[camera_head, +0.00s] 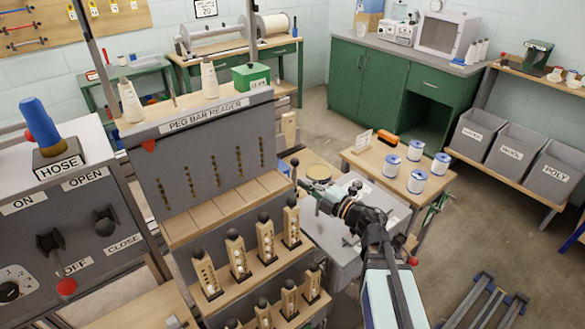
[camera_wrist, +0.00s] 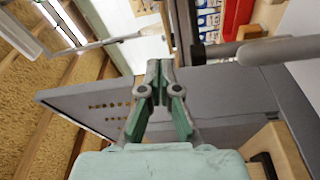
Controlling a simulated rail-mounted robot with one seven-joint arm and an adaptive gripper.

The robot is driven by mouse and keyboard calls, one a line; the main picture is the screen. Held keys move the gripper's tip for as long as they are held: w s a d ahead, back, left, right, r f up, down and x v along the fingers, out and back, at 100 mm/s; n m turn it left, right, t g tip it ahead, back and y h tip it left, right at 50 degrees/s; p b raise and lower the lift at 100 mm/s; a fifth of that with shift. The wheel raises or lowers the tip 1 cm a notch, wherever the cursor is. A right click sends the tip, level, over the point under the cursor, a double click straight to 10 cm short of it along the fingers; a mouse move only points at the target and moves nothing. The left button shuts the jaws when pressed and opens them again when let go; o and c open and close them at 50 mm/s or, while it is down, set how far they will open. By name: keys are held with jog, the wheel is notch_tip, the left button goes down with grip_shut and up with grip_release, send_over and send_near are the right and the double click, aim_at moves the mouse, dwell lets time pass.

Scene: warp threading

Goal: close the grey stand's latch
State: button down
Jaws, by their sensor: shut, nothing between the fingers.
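A grey stand (camera_head: 338,236) sits to the right of the peg bar reader, partly behind my arm. An upright rod with a dark ball knob (camera_head: 295,163) rises near its back left. My gripper (camera_head: 315,194) is over the stand, beside this rod; its fingers are shut and empty. In the wrist view my gripper (camera_wrist: 160,68) has its tips together above grey surfaces (camera_wrist: 235,92). A grey bar with a rounded end (camera_wrist: 280,49) lies to the right of the tips, apart from them. I cannot tell whether this bar is the latch or how the latch stands.
The peg bar reader (camera_head: 205,150) stands close on the left, with several wooden peg bars below it. A small wooden table (camera_head: 398,185) with white-and-blue spools is behind my arm to the right. Open floor (camera_head: 460,225) lies farther right.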

aim_at(293, 175)
jog(key=shift+w, duration=0.1)
jog(key=f+p+x, duration=0.1)
jog(key=p+x, duration=0.1)
jog(key=x, duration=0.8)
jog(key=shift+w+d+r+p, duration=0.15)
jog(key=shift+w+d, duration=0.15)
jog(key=shift+d, duration=0.25)
jog(key=shift+w+d+f+p, duration=0.1)
jog(key=shift+w+d, duration=0.25)
jog(key=shift+d, duration=0.2)
jog(key=shift+w+d+r+p, duration=0.15)
jog(key=shift+w+d, duration=0.15)
jog(key=shift+d, duration=0.3)
jog(key=shift+d+f, duration=0.1)
jog(key=shift+f, duration=0.05)
